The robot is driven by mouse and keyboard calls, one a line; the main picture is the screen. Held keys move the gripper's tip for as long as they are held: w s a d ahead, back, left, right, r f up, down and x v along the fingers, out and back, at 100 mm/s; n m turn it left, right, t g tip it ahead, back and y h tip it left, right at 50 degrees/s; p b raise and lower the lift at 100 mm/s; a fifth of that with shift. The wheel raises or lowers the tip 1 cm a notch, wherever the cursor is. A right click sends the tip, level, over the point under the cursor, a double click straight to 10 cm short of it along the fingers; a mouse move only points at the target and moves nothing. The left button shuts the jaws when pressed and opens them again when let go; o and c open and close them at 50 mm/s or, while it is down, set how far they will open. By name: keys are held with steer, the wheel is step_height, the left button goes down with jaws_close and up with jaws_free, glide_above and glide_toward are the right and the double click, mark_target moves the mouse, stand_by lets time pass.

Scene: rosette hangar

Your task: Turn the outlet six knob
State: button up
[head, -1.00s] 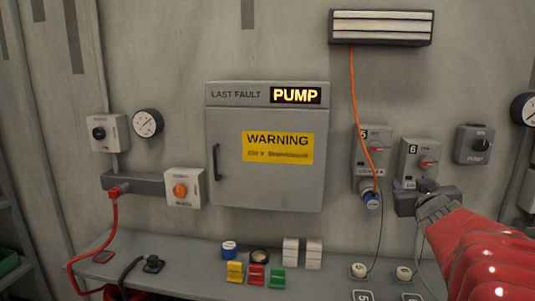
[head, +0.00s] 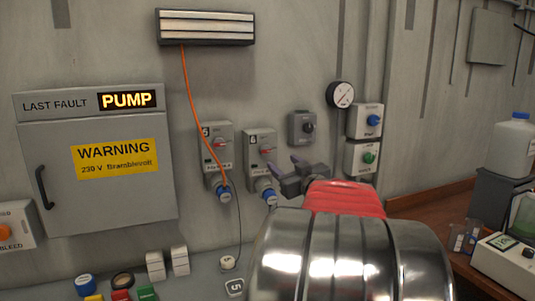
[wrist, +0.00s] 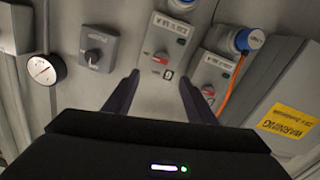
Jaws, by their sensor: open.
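Outlet six (head: 259,147) is a grey wall box with a red knob (head: 266,149) on its face and a blue-capped socket (head: 268,192) below. In the wrist view, which is upside down, the outlet six box (wrist: 164,44) and its red knob (wrist: 160,58) lie just beyond the fingertips. My gripper (head: 290,174) is open and empty, at the lower right of the outlet six box in the head view. In the wrist view its two dark fingers (wrist: 158,78) stand apart, apparently short of the knob. The exact gap is unclear.
Outlet five (head: 216,150), with an orange cable (head: 190,88) hanging to it, is left of outlet six. A grey pump switch (head: 302,127) and a gauge (head: 341,95) are to the right. A grey warning cabinet (head: 55,165) stands further left. A bench runs below.

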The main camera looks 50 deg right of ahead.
mark_target(266, 151)
steer(key=x, duration=1.3)
steer(key=shift+w, duration=0.15)
steer(key=c, duration=1)
